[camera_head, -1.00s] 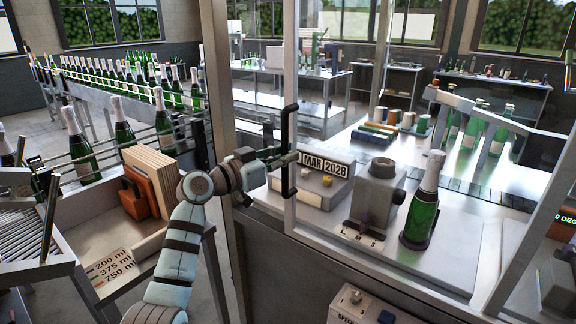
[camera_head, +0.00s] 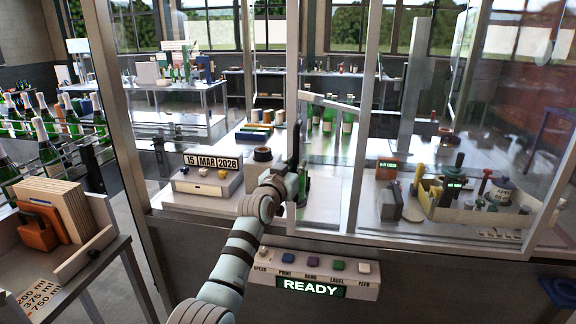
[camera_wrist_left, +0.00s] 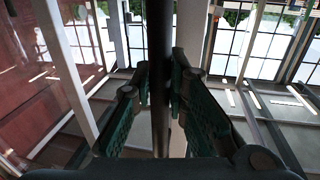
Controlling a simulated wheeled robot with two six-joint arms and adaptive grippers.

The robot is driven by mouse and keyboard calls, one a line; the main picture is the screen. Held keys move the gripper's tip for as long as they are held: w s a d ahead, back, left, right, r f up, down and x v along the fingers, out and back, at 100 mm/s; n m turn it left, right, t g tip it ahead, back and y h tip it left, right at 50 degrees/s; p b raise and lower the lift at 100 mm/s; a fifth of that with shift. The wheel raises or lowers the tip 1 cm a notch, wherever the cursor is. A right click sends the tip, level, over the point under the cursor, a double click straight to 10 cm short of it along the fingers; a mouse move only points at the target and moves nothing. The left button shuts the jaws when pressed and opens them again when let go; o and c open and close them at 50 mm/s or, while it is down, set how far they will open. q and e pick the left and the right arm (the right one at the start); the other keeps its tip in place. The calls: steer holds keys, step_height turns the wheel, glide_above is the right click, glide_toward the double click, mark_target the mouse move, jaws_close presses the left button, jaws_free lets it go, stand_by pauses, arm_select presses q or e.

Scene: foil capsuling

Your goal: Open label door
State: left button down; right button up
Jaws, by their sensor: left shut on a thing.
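The label door is a clear sliding panel in a pale metal frame (camera_head: 291,60), with a black upright handle (camera_head: 295,145) on its left edge. My left gripper (camera_head: 283,184) is at the handle, and its fingers are closed around it. In the left wrist view, the dark bar of the handle (camera_wrist_left: 159,70) runs upright between the two green-padded fingers (camera_wrist_left: 163,110). To the left of the door, the front of the machine is open, and the date unit reading "15 MAR 2028" (camera_head: 211,162) shows there. My arm hides part of the machine bed. My right gripper is out of view.
A control panel (camera_head: 315,275) with several buttons and a lit "READY" sign is below the door. A tool tray (camera_head: 470,213) stands behind glass at right. A box of boards (camera_head: 60,215) is at left.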

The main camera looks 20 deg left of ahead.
arm_select(q)
steer(key=d, duration=1)
steer(key=shift+w+d, duration=0.1)
steer(key=shift+w, duration=0.3)
steer(key=shift+r, duration=0.1)
steer(key=c, duration=1.6)
jaws_free()
steer(key=shift+a, duration=0.2)
steer(key=shift+o, duration=0.2)
steer(key=s+a, duration=0.1)
steer(key=s, duration=1)
steer(key=shift+s+a, duration=0.2)
steer(key=shift+s, duration=0.2)
